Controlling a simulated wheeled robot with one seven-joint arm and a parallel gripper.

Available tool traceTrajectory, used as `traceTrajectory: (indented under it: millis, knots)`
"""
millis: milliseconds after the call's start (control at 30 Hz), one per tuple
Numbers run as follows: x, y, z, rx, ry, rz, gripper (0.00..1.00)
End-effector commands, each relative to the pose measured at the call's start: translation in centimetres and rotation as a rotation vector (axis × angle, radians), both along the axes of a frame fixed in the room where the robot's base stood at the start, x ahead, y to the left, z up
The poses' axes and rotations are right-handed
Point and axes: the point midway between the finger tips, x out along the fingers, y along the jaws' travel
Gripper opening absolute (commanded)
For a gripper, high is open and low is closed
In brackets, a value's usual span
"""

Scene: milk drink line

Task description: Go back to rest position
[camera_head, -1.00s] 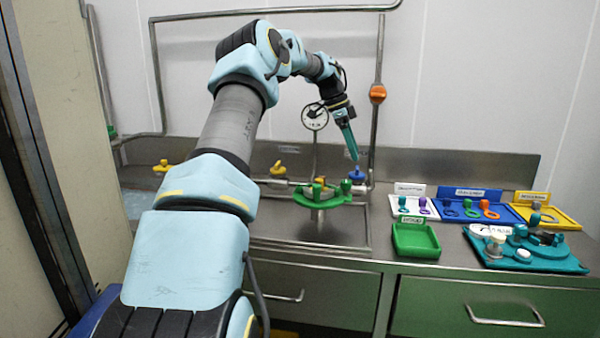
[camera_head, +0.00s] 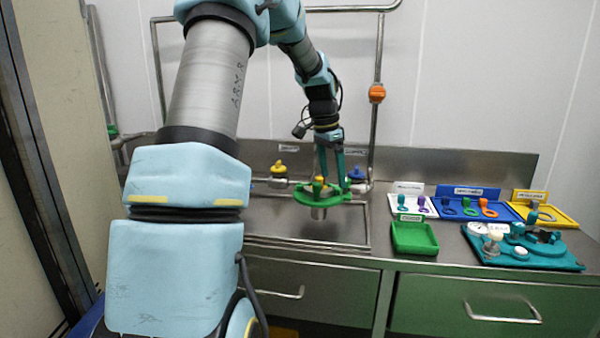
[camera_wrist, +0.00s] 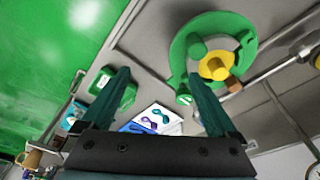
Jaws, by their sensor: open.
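My gripper (camera_head: 331,178) hangs from my arm over the sink area in the head view, its two teal fingers pointing down. The wrist view shows the fingers spread apart with nothing held between them. Just below and behind the fingertips in the head view is a green ring-shaped fixture (camera_head: 306,195) with a yellow knob on it. In the wrist view this green fixture (camera_wrist: 183,58) lies at upper right, beside the right finger. I cannot tell whether a fingertip touches it.
A steel counter carries a green tray (camera_head: 414,250), a white tray (camera_head: 398,209), a blue tray (camera_head: 452,213), a yellow tray (camera_head: 566,222) and a teal tray (camera_head: 545,262) at right. A blue valve (camera_head: 356,173) and a yellow valve (camera_head: 279,168) sit on the pipe behind. An orange valve (camera_head: 377,94) is on the vertical pipe.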

Motion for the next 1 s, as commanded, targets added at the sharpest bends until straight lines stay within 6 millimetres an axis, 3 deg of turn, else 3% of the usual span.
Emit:
traceTrajectory:
  millis: [167, 333, 533, 767, 1000]
  knots:
    - [-5.6, 5.0, -1.5, 0.038, -0.015, 0.292, 0.94]
    - [-12.7, 10.5, -3.3, 0.035, -0.037, 0.627, 0.94]
    - [-19.8, 14.5, -5.1, -0.004, -0.051, 0.930, 0.94]
    - [-23.4, 15.4, -6.6, 0.017, 0.009, 1.026, 0.94]
    - [-23.6, 15.3, -6.7, 0.026, 0.022, 1.026, 0.94]
